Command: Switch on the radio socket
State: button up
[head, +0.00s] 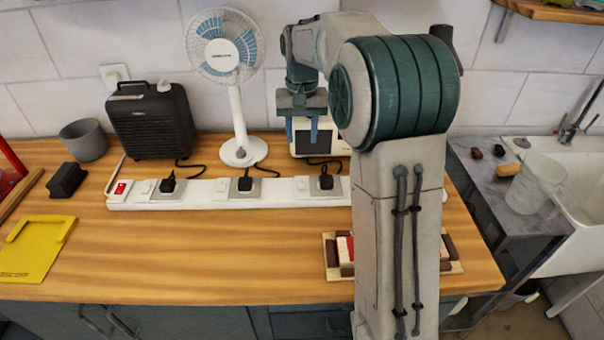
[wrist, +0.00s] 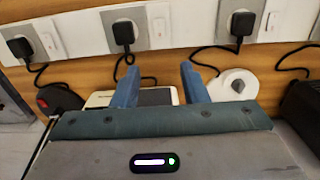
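A long white power strip (head: 270,203) lies on the wooden bench, with several black plugs in it. The cord of one plug (head: 326,181) runs toward the cream radio (head: 300,146); I take this as the radio socket. This plug also shows in the wrist view (wrist: 124,32), with a small white rocker switch (wrist: 158,28) beside it. In the head view the switch (head: 303,184) is left of the plug; its position is too small to read. My gripper (wrist: 160,86) is open and empty, its blue fingers apart above the radio, clear of the strip. My arm hides the strip's right end.
A white fan (head: 238,120) and black heater (head: 151,122) stand behind the strip, with a grey cup (head: 84,140) at left. A red switch (head: 121,188) is at the strip's left end.

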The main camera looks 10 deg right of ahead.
aim_at(302, 181)
notch_tip(302, 181, down, 13)
jog(key=shift+f+p, duration=0.15)
jog(key=shift+p, duration=0.35)
